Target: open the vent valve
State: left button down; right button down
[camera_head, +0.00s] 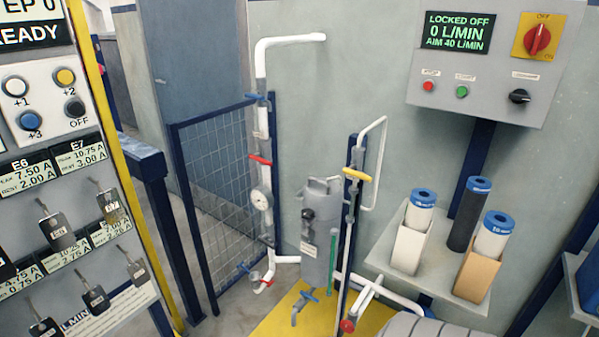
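Several valves sit on white pipework, and I cannot read a label telling which is the vent valve. A blue-handled valve (255,97) is high on the left pipe, with a red-handled valve (261,160) below it. Neither of my grippers is in view.
A gauge (260,199) is on the left pipe. A control box (487,60) reads locked off, 0 L/min, with a red rotary switch (537,40). Filter cartridges stand on a shelf (440,270) at right. A panel with hanging tags (75,200) is at left, beside a mesh fence (225,165).

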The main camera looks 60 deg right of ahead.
aim_at(350, 170)
jog(key=z, duration=0.3)
jog(key=i, duration=0.75)
jog(key=z, duration=1.1)
jog(key=i, duration=0.35)
jog(key=z, duration=0.35)
